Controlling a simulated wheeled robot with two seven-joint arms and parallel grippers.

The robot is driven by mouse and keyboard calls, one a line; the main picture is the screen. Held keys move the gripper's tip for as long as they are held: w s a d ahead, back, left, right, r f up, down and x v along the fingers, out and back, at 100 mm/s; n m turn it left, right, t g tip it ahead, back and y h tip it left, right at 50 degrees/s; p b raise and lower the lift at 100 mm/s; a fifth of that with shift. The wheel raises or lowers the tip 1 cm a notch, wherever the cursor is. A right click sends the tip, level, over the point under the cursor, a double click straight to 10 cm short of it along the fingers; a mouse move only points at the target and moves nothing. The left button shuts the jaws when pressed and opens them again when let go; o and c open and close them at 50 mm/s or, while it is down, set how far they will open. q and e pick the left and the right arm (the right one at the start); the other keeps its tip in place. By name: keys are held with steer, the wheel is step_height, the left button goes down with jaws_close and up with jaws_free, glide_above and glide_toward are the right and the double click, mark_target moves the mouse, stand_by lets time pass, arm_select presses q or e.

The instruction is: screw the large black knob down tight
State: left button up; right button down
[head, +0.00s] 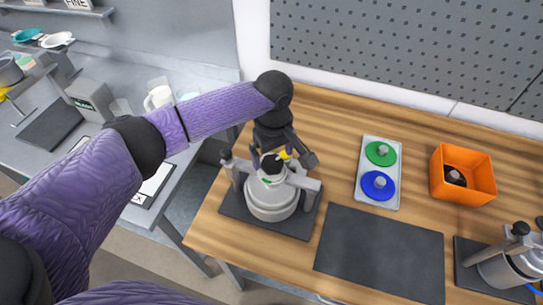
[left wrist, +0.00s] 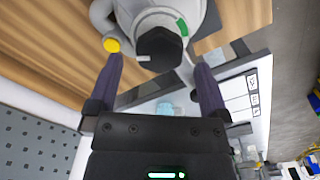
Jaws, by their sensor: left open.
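The large black knob (head: 271,163) sits on top of the grey drum agitator (head: 272,203) on the wooden bench. In the left wrist view the knob (left wrist: 160,47) shows a faceted dark top and a short white mark at its lower edge. A green mark (left wrist: 182,27) is on the pale housing beside it. My left gripper (head: 283,155) is above the agitator. Its jaws (left wrist: 159,62) are open, one finger on each side of the knob in the picture, with visible gaps. I cannot tell whether the fingertips reach down to the knob's height. My right gripper is not in view.
A yellow button (left wrist: 112,45) is on the housing near one finger. A tray (head: 391,202) with green and blue discs, an orange bin (head: 492,160) and a second machine (head: 505,267) stand to the right. A dark mat (head: 380,250) is empty.

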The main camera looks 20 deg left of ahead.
arm_select(q)
step_height(320, 180, down, 2)
steer(key=shift+f, duration=0.25)
